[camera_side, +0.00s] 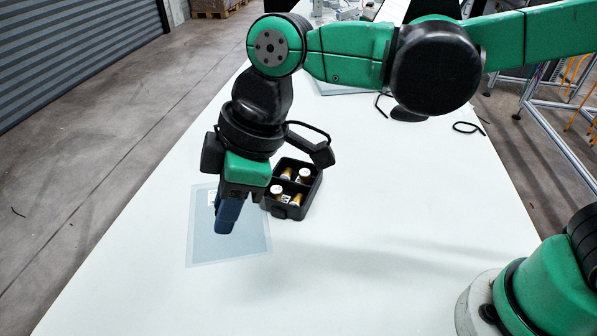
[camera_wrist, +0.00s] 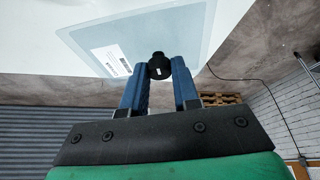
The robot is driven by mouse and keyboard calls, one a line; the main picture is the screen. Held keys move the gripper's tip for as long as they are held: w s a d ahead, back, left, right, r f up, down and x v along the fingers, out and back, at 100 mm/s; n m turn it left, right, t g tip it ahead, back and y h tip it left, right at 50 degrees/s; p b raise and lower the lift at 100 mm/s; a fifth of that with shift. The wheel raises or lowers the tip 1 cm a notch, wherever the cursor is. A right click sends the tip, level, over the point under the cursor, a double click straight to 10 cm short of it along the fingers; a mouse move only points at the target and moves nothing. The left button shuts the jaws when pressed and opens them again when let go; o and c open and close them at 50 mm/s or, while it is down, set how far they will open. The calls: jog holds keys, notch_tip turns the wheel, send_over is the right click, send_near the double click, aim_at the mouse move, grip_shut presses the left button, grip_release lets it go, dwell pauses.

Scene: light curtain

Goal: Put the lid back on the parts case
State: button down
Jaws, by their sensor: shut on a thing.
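The parts case (camera_side: 303,207) is a black open box on the white table in the side view. It is divided into compartments holding several gold-and-white cylindrical parts. My gripper (camera_side: 226,228) points down, just left of the case, over a pale blue-grey sheet. In the wrist view, my gripper (camera_wrist: 160,85) has its blue fingers shut on a small black round piece (camera_wrist: 160,68) with a narrower stub. In the side view the fingers hide this piece. I cannot tell whether it belongs to a lid, and I cannot make out a lid in either view.
The pale sheet (camera_side: 231,250) lies flat on the table and bears a white label (camera_wrist: 111,61). The table (camera_side: 370,270) is clear at the front and right of the case. A black cable loop (camera_side: 467,128) lies farther back on the right.

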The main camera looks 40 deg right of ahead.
notch_tip(320, 180, up, 5)
jog(key=shift+r, duration=0.15)
jog(key=shift+w+d, duration=0.2)
jog(key=shift+w, duration=0.1)
jog(key=w+d+f+m+t+h, duration=0.1)
jog(key=w+d+f+m, duration=0.3)
jog(key=d, duration=0.3)
jog(key=w+d+f+m+t, duration=0.1)
jog(key=w+d+f+m, duration=0.2)
jog(key=w+d+f, duration=0.3)
jog(key=shift+s+d+f, duration=0.1)
jog(key=shift+d+f, duration=0.15)
jog(key=shift+f, duration=1)
jog(key=shift+s+d+f, duration=0.1)
jog(key=shift+d+f, duration=0.1)
jog(key=shift+f, duration=1.05)
jog(key=shift+f, duration=0.2)
jog(key=shift+c, duration=0.5)
grip_release()
